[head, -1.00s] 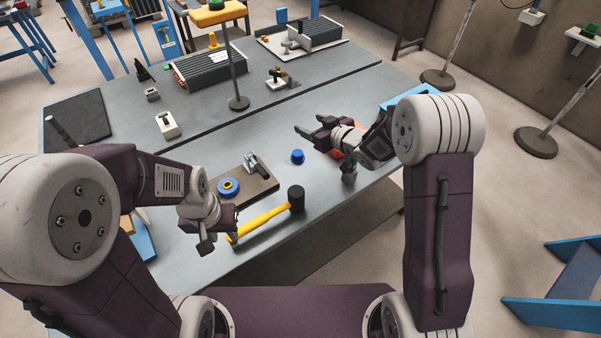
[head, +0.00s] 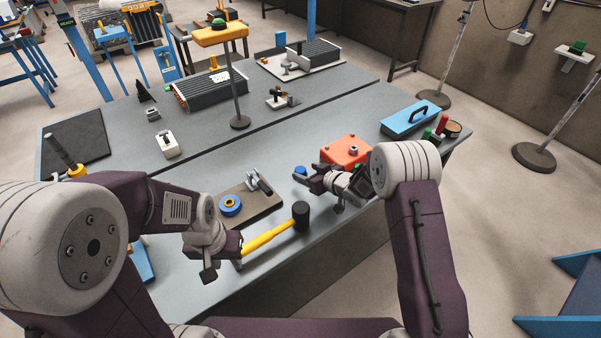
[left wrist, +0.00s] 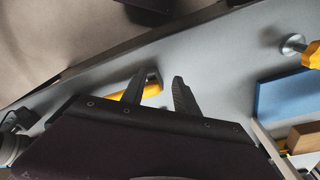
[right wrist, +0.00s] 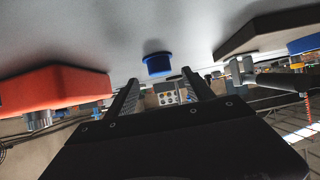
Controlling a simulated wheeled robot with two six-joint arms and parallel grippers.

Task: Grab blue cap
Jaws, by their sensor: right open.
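The blue cap (head: 300,170) is a small round piece on the grey table, just beyond the fingers of my right gripper (head: 304,178). In the right wrist view the blue cap (right wrist: 158,66) appears ahead of the two spread fingers (right wrist: 160,85), roughly centred between them. The right gripper is open and empty, low over the table. My left gripper (head: 222,260) is near the yellow hammer handle. In the left wrist view its fingers (left wrist: 157,82) are apart, with part of the yellow handle (left wrist: 150,90) showing between them; contact cannot be told.
A red block (head: 345,150) stands close to the right gripper. A brown board (head: 262,205) holds a blue ring (head: 230,205) and a clamp. The yellow hammer (head: 270,238) with a black head lies in front. A blue box (head: 408,120) is at the right.

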